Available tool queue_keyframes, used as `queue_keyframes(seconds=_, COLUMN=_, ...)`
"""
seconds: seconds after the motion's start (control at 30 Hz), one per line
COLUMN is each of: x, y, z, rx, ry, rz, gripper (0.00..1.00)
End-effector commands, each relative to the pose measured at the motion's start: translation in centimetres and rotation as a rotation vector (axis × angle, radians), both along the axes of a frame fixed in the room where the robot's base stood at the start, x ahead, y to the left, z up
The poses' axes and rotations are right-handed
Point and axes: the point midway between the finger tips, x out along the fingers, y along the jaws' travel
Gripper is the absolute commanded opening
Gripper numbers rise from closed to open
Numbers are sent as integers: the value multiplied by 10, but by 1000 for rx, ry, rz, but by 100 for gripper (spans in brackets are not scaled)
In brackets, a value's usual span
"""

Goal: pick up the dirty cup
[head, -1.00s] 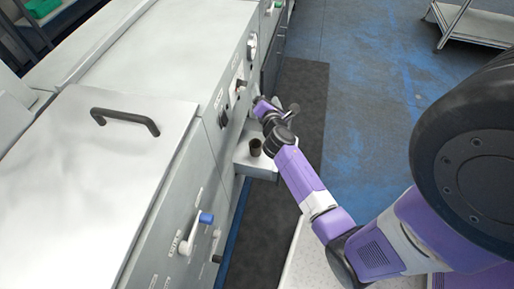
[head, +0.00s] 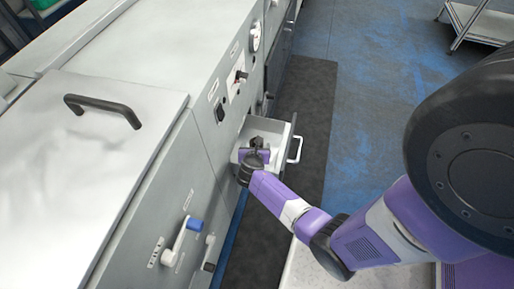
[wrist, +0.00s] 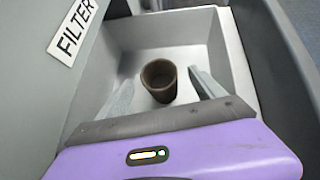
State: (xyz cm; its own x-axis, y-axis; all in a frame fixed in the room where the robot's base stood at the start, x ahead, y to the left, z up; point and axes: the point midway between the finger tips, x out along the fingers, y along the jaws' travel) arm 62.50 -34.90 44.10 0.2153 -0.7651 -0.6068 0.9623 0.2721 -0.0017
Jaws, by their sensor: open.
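The dirty cup (wrist: 158,82) is a small dark brown cup. In the wrist view it stands upright in a pale grey open drawer (wrist: 206,42). My gripper (wrist: 157,84) is open, with one finger on each side of the cup in the picture. I see no contact between the fingers and the cup. In the head view my gripper (head: 256,150) is over the pulled-out drawer (head: 268,126), and my wrist hides the cup there.
A label reading FILTER (wrist: 75,30) is on the panel left of the drawer. The drawer's handle (head: 295,149) sticks out at its front. A lever with a blue knob (head: 194,225) projects from the nearer cabinet front. A dark mat (head: 303,118) lies on the floor.

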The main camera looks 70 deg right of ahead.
Motion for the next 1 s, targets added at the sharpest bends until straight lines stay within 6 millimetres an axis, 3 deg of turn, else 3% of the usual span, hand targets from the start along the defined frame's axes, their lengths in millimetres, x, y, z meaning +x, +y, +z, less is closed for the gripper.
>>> queue_keyframes(seconds=0.5, x=14, y=-48, z=-38, rx=-2, ry=-2, rz=-1, gripper=78)
queue_keyframes(seconds=0.8, x=14, y=-51, z=-38, rx=-1, ry=-3, rz=0, gripper=78)
queue_keyframes(seconds=1.0, x=14, y=-51, z=-38, rx=-1, ry=-3, rz=0, gripper=39)
